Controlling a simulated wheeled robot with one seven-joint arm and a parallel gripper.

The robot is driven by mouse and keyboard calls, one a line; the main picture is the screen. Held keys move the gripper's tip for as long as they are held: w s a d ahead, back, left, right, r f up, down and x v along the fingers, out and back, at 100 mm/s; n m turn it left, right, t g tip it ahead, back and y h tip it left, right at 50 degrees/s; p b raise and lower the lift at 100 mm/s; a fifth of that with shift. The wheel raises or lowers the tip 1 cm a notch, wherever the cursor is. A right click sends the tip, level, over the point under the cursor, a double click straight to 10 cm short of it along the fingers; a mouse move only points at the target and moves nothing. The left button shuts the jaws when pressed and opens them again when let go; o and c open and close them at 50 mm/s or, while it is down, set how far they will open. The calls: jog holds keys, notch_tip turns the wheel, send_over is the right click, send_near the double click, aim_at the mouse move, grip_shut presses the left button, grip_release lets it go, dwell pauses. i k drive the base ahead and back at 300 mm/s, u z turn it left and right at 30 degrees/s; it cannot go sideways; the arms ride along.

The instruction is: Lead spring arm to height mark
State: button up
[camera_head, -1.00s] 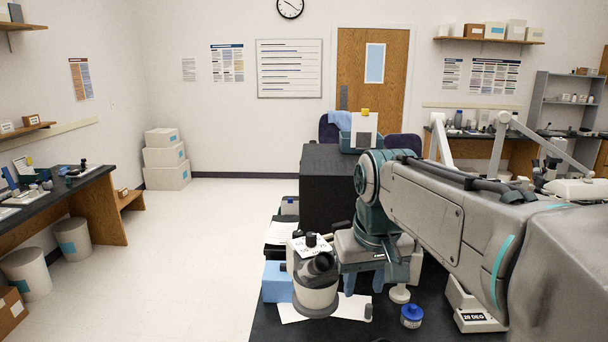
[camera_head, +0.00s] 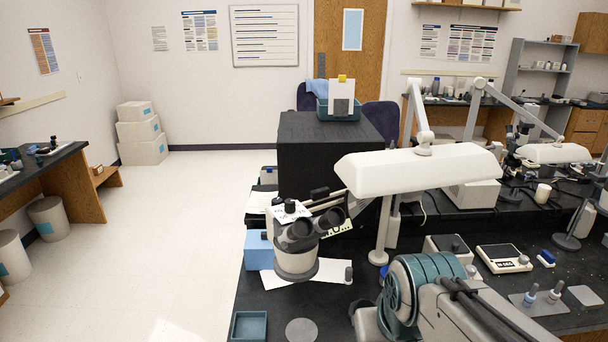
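A white lamp (camera_head: 418,168) with a wide shade stands over the black bench. A jointed white arm (camera_head: 420,118) rises above the shade. A second lamp of the same kind has its shade (camera_head: 552,153) farther right, with its own slanting arm (camera_head: 515,108) above it. I cannot tell which of these is the task's spring arm, and I can make out no height mark. My arm shows at the bottom centre, in front of the nearer lamp's post (camera_head: 382,225). My gripper is out of the picture.
A microscope (camera_head: 297,245) stands at the bench's left side, beside a blue box (camera_head: 257,250). A black block (camera_head: 325,158) stands behind it. A scale (camera_head: 503,258), a small plate with pegs (camera_head: 538,301) and a blue tray (camera_head: 249,326) lie on the bench.

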aim_at(317, 195)
jog(key=k, duration=1.3)
jog(key=u, duration=0.35)
jog(key=i, duration=0.75)
jog(key=z, duration=0.4)
